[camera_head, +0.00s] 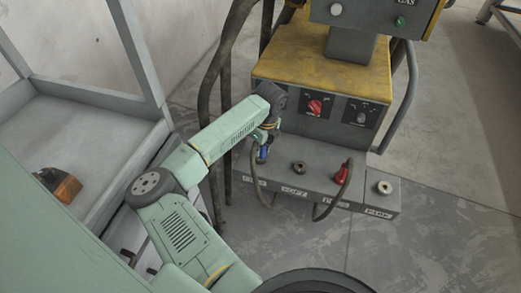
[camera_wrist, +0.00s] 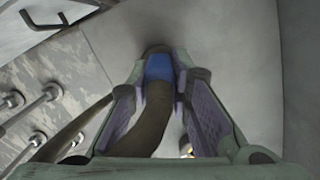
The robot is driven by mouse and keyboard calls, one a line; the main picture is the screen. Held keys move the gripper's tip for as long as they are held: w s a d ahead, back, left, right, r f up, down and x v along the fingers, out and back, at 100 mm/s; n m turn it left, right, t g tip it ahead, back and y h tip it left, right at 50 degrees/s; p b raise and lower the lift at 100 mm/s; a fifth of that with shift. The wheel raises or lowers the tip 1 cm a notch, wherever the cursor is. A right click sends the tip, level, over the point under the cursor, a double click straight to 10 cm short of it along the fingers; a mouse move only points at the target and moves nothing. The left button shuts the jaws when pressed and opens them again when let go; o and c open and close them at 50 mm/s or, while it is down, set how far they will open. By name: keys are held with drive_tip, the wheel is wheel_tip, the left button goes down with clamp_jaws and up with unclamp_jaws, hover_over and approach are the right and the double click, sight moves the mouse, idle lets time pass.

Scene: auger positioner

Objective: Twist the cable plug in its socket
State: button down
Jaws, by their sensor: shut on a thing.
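The blue cable plug (camera_head: 262,154) is at the leftmost position of the grey socket panel (camera_head: 317,190). It also shows in the wrist view (camera_wrist: 159,68), with its dark cable (camera_wrist: 146,128) running back between my fingers. My gripper (camera_head: 265,143) is above that position. In the wrist view my gripper (camera_wrist: 164,82) has its purple-padded fingers on either side of the plug, shut on it. The socket under the plug is hidden, so I cannot tell how deep it sits.
An open socket (camera_head: 299,167) is to the right, then a red plug (camera_head: 342,173) with a looping cable and another open socket (camera_head: 383,187). The yellow-topped machine (camera_head: 325,67) with a red knob (camera_head: 315,106) and a black knob (camera_head: 361,117) rises behind. Hoses hang at the left.

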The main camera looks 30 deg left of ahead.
drive_tip(key=shift+m, duration=0.5)
drive_tip(key=m+b, duration=0.1)
drive_tip(key=m, duration=0.1)
drive_tip(key=shift+f+m+t+b, duration=0.1)
drive_tip(key=shift+m+t+b, duration=0.2)
drive_tip(key=shift+m+b, duration=0.5)
drive_tip(key=shift+m, duration=0.8)
drive_tip(key=c, duration=1.4)
unclamp_jaws()
drive_tip(key=shift+r, duration=0.2)
